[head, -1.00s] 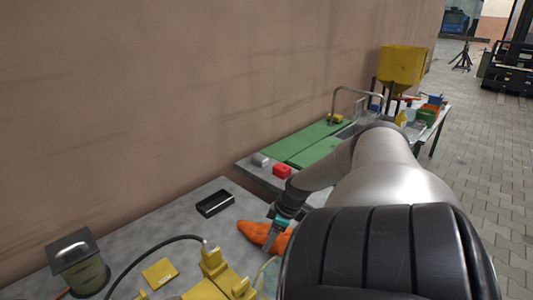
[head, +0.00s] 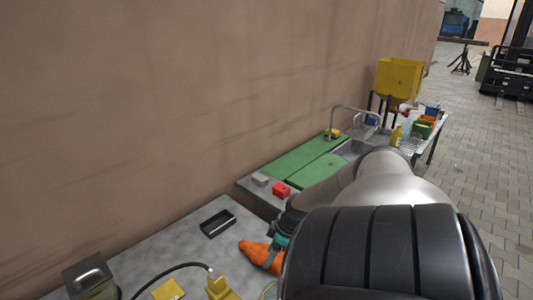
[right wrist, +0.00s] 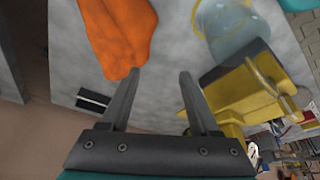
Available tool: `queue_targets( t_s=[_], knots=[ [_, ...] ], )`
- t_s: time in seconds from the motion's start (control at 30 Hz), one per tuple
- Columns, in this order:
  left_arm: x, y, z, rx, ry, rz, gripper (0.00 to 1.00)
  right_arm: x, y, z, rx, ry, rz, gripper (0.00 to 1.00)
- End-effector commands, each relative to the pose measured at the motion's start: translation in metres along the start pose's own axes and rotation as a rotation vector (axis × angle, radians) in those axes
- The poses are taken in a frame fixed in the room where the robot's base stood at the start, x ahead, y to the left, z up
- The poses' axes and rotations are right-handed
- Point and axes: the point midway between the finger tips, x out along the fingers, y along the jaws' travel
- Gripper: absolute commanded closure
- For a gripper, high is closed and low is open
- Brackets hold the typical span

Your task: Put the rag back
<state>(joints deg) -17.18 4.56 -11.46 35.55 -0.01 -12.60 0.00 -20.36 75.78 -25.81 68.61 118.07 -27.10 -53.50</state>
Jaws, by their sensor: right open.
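The orange rag (head: 254,252) lies crumpled on the grey table, near the black tray. It also shows at the top of the right wrist view (right wrist: 120,35). My right gripper (right wrist: 161,75) is open, with nothing between its fingers. In that view the rag lies just past the tip of the left-hand finger; I cannot tell whether they touch. In the head view my right gripper (head: 271,259) is at the rag's right end, and my forearm hides part of the area. My left gripper is not in view.
The grey table (head: 150,245) holds a black tray (head: 217,223), a lidded metal container (head: 90,279) and a yellow device (head: 220,287) with a black cable. A clear vessel (right wrist: 232,35) stands near the rag. Beyond is a bench with green panels (head: 305,155) and a red block (head: 281,189).

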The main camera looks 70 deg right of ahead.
Motion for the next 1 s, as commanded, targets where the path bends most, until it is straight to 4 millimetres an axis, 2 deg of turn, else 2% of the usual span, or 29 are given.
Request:
queue_targets(
  t_s=[0.03,0.2,0.47,0.67,1.0],
  knots=[
    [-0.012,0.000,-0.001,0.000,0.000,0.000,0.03,-0.009,-0.002,-0.004,0.001,0.002,-0.001,0.38],
    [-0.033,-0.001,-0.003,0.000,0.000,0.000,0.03,-0.022,-0.008,-0.006,0.000,0.001,0.000,0.38],
    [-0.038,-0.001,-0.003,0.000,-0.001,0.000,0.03,-0.024,-0.010,-0.006,0.000,0.001,0.000,0.39],
    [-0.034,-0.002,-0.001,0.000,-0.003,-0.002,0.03,-0.019,-0.006,-0.007,0.000,0.003,0.001,0.61],
    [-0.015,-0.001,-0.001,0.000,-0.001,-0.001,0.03,0.002,0.022,-0.009,0.004,0.005,0.001,0.99]
  ],
)
